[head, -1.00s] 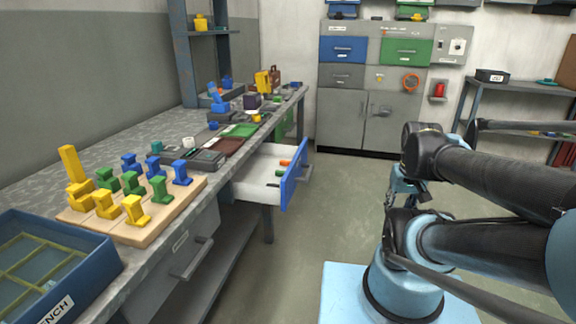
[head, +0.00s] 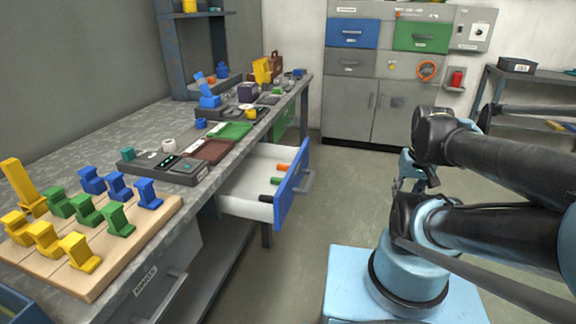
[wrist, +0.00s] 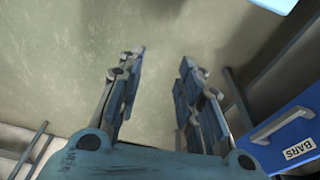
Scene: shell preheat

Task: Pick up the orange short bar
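A green bar (head: 276,181) and a black bar (head: 266,198) lie nearer in the same drawer. My gripper (head: 408,184) is to the right of the drawer, well apart from it. In the wrist view my gripper (wrist: 162,60) is open and empty, over bare floor. That view also shows the blue drawer front labelled BARS (wrist: 291,135) at right; the orange bar is not visible there.
The workbench (head: 110,140) runs along the left. It bears a wooden board (head: 150,225) with yellow, green and blue blocks, a grey device and trays. Grey cabinets (head: 350,110) stand at the back. Floor between the drawer and my arm is clear.

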